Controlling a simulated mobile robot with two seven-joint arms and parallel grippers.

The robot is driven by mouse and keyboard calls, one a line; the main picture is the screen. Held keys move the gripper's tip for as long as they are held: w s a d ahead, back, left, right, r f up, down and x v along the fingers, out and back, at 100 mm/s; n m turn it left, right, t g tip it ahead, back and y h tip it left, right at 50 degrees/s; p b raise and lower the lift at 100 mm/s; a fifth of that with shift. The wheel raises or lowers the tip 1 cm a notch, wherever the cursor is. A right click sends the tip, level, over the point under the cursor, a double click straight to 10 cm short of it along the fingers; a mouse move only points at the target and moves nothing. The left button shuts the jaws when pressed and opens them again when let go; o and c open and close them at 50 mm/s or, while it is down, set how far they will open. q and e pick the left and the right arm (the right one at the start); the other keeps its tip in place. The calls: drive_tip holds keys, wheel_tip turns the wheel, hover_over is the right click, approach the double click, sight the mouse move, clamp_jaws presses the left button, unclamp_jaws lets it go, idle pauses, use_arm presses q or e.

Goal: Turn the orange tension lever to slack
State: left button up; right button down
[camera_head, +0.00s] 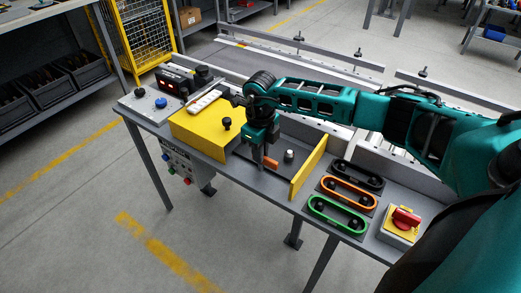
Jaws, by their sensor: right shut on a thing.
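The orange tension lever (271,163) shows as a small orange piece on the grey bench plate, between the yellow box and an upright yellow panel. My right gripper (259,158) reaches down from above and is shut on it at the lever's left end. The gripper hides part of the lever, and any slack or tight marking is too small to read. A silver knob (289,155) stands to the right of the lever. My left gripper is not in view.
The yellow box (200,135) with a black knob stands left of the gripper. The upright yellow panel (308,172) is close on the right. A control panel (152,104) is at the left end.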

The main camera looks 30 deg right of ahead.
drive_tip(key=c, duration=1.2)
unclamp_jaws()
drive_tip(key=shift+o, duration=0.2)
wheel_tip(320, 180, up, 13)
drive_tip(key=shift+p, duration=0.4)
drive_tip(key=shift+f, duration=0.1)
